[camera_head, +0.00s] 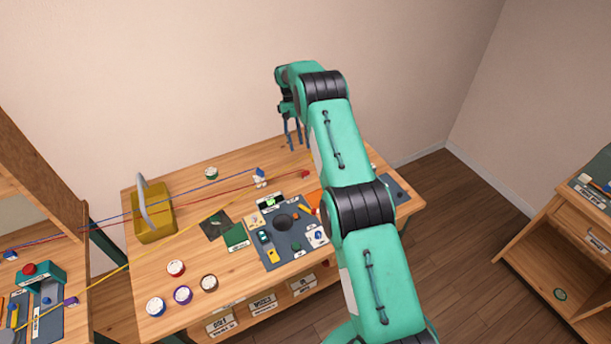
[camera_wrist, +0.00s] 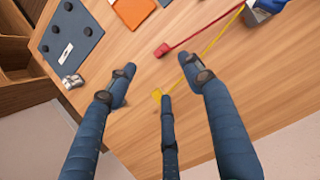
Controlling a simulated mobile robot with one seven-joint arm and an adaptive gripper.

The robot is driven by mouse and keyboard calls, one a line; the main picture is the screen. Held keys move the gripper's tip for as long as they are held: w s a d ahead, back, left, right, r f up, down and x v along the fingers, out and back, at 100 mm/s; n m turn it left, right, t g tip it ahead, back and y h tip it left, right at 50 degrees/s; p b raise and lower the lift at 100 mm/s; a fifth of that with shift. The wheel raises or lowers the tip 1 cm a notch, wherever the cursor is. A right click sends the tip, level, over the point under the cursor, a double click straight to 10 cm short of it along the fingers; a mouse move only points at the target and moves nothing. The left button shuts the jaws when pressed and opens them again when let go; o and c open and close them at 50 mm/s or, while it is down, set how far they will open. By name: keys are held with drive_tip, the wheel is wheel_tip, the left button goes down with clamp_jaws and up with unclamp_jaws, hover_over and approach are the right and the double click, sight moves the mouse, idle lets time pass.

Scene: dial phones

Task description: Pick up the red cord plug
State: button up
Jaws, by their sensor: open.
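The red cord plug (camera_wrist: 162,50) lies on the wooden table at the end of a red cord, just beyond my fingertips in the wrist view. It also shows in the head view (camera_head: 305,174), small, left of my arm. My gripper (camera_wrist: 158,76) has three blue fingers, spread apart with nothing between them. In the head view my gripper (camera_head: 294,138) hangs above the back of the table, behind the red plug. A yellow cord end (camera_wrist: 156,95) lies near the middle finger, which partly hides it.
A blue and white object (camera_wrist: 262,8) sits near the cords. A grey board (camera_wrist: 72,38) and an orange square (camera_wrist: 133,11) lie left of the plug. A yellow basket (camera_head: 153,222) stands at the table's left. Red, blue and yellow cords stretch across to the left.

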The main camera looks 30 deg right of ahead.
drive_tip(key=shift+f, duration=0.3)
hover_over(306, 172)
drive_tip(key=w, duration=0.2)
drive_tip(key=shift+w+f, duration=0.2)
drive_tip(key=shift+f, duration=3.75)
drive_tip(key=shift+x, duration=2.6)
drive_tip(key=shift+s, duration=0.1)
drive_tip(key=shift+c, duration=0.6)
clamp_jaws()
